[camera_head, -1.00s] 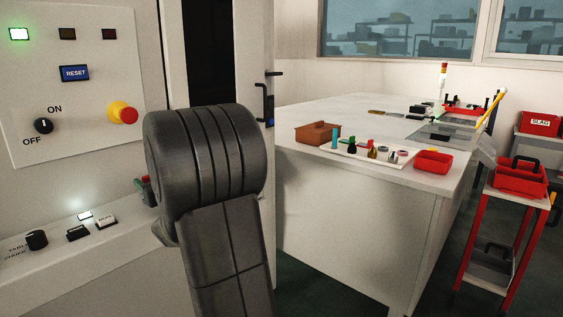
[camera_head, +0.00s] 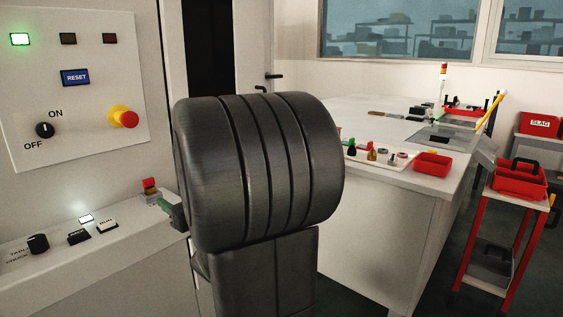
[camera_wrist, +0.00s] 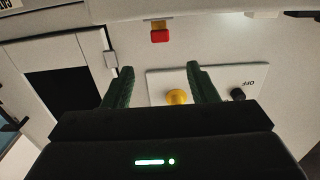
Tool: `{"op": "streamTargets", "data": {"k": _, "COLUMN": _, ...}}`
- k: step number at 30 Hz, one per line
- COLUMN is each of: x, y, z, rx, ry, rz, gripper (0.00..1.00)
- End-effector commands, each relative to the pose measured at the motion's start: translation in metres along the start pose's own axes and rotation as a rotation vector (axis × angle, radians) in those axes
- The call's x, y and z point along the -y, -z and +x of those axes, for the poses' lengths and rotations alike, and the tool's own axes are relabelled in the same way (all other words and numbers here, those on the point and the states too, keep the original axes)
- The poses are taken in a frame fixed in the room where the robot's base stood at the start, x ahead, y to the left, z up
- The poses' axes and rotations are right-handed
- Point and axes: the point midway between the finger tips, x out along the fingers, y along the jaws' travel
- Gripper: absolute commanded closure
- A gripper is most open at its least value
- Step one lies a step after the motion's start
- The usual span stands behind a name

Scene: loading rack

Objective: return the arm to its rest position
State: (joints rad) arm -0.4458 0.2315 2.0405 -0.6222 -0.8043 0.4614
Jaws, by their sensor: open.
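My gripper (camera_wrist: 160,85) shows in the wrist view with its two dark green fingers spread apart and nothing between them. Beyond the fingers are the pale machine front and its control panel (camera_wrist: 218,80), seen tilted. In the head view my arm's dark rounded joint fills the middle.
A machine panel (camera_head: 85,152) with a red emergency stop (camera_head: 129,119) stands at left, above a button ledge (camera_head: 128,240). A white bench (camera_head: 375,230) with small parts and a red bin (camera_head: 432,164) stands right. A red trolley (camera_head: 474,220) is at far right.

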Motion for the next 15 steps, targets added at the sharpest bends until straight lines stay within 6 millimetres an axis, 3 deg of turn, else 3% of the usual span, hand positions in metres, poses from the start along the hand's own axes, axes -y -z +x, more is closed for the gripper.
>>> {"op": "streamTargets", "data": {"k": 2, "x": 0.0, "y": 0.0, "z": -0.008, "rx": 0.0, "ry": 0.0, "rz": 0.0, "gripper": 0.47}}
{"op": "streamTargets", "data": {"k": 15, "x": 0.001, "y": -0.001, "z": 0.083, "rx": 0.0, "ry": 0.002, "rz": 0.0, "gripper": 0.47}}
